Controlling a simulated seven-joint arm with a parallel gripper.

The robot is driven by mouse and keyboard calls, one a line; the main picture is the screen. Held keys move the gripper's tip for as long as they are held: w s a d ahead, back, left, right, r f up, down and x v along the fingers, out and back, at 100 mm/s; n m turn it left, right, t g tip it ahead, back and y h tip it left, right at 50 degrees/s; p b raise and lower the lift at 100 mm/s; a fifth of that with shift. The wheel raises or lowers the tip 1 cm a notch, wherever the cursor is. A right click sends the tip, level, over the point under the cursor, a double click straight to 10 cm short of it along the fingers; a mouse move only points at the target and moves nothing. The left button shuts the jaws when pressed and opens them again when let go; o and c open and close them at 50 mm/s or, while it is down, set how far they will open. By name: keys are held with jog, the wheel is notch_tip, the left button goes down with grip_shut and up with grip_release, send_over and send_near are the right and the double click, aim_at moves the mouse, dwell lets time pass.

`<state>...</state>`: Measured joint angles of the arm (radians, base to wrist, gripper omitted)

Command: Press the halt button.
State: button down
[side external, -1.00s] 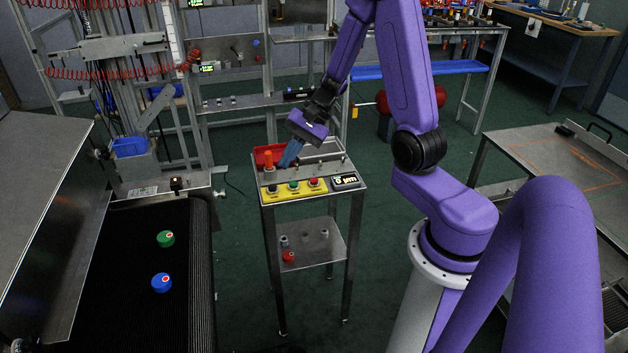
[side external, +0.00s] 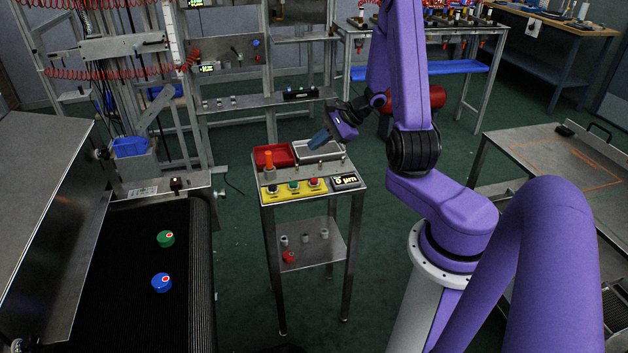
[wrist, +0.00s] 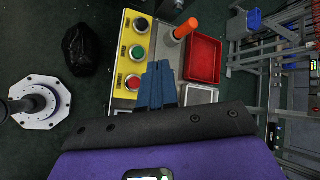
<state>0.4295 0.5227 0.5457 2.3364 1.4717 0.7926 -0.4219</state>
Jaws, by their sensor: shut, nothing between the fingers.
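A yellow panel (side external: 283,190) on a small metal stand carries a row of push buttons. It also shows in the wrist view (wrist: 126,65). The red button (side external: 314,183) is at its right end, beside a small display, and shows in the wrist view (wrist: 133,82). A green button (wrist: 142,26) and a dark bluish button (wrist: 137,52) share the row. The labels are too small to read, so which one is halt I cannot tell. My gripper (side external: 316,142), with blue fingers shut and empty (wrist: 158,70), is above the stand's back right, apart from the buttons.
An orange post (side external: 268,160) stands behind the panel's left end. A red tray (side external: 286,163) and a grey tray (side external: 335,156) lie at the stand's back. A conveyor (side external: 130,320) with a green and a blue puck is at left.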

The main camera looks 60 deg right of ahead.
aim_at(317, 180)
jog(key=shift+f, duration=4.4)
jog(key=shift+f, duration=0.4)
jog(key=shift+f, duration=0.4)
jog(key=shift+r, duration=0.8)
jog(key=shift+r, duration=0.15)
jog(key=shift+r, duration=2.4)
